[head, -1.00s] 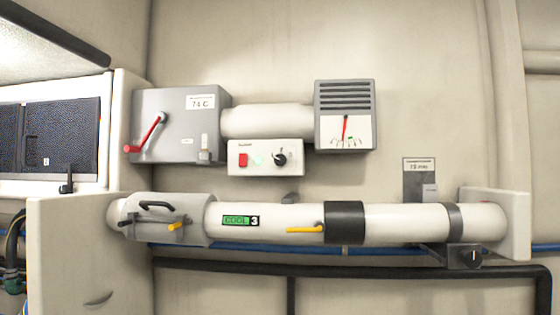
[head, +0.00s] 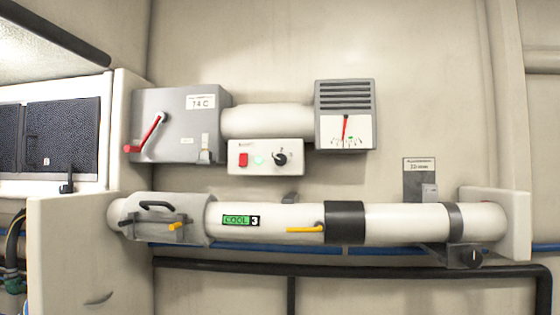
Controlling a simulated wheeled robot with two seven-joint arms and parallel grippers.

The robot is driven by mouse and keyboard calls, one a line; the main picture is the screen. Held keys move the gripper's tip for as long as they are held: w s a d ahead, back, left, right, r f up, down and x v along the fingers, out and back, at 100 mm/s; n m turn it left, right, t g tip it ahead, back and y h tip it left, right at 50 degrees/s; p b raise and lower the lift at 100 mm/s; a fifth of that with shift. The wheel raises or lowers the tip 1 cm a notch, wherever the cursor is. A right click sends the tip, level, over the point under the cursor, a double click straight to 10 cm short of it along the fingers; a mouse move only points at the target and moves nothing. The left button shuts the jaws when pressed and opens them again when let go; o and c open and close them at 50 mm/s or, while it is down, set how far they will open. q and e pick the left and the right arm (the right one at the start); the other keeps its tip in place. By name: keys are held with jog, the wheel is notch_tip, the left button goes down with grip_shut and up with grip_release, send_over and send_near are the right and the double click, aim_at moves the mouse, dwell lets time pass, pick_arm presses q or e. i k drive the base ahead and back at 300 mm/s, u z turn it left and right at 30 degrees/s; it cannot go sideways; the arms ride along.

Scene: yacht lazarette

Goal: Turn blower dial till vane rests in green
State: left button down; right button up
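The blower dial (head: 281,159) is a small black knob on a white control box in the middle of the head view. The box also carries a red switch (head: 243,160) and a pale green lamp (head: 259,160). The vane (head: 345,128) is a red needle on the white scale of a grey louvred vent box to the right. It points almost straight up. A small green mark (head: 350,140) shows low on the scale, just right of the needle's foot. Neither gripper is in view.
A grey box (head: 180,125) with a red lever stands left of the dial. Below runs a white pipe (head: 395,222) with yellow handles and a black band.

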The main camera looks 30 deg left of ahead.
aim_at(280, 159)
jog(key=k, duration=0.5)
jog(key=z, duration=1)
jog(key=i, duration=0.75)
jog(key=u, duration=1.05)
